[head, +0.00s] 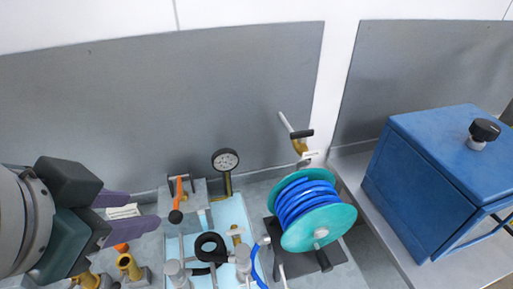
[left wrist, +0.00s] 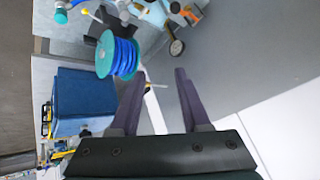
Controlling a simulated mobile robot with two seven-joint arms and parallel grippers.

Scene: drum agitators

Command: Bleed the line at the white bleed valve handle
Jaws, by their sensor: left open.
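The white bleed valve handle (head: 286,122) is a thin lever slanting up and left from a small brass valve (head: 300,146) behind the hose reel. A black grip and a small white label are beside it. In the left wrist view, a slim pale lever (left wrist: 156,86), likely this handle, shows beyond and between my fingers, apart from them. My left gripper (head: 145,210) is open and empty at the left of the head view, well left of the valve; its purple fingers also show in the left wrist view (left wrist: 160,76). My right gripper is not seen.
A teal reel (head: 318,228) of blue hose stands just in front of the valve. A pressure gauge (head: 226,160) and an orange-handled valve (head: 180,188) stand between my left gripper and the valve. A blue box (head: 430,180) is at right. A grey panel rises behind.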

